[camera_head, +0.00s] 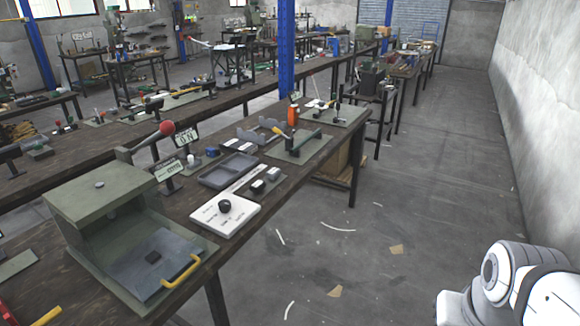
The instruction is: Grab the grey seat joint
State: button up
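I cannot clearly make out the grey seat joint among the small parts on the near workbench (180,208). Two grey bracket-like parts (262,130) lie towards the bench's far end, but I cannot tell whether either is the seat joint. A grey tray (229,172) lies mid-bench and looks empty. Part of my white arm (515,283) shows at the lower right, over the floor and well apart from the bench. My gripper is outside the picture.
A green-grey press (105,196) with a yellow handle (181,271) stands on the near end. A white panel with a black knob (225,212), a red-knobbed lever (167,128) and small signs share the bench. The floor aisle (420,190) on the right is mostly clear.

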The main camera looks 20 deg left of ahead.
aim_at(274, 173)
jog(key=u, duration=1.4)
jog(key=i, duration=0.2)
jog(key=z, duration=0.3)
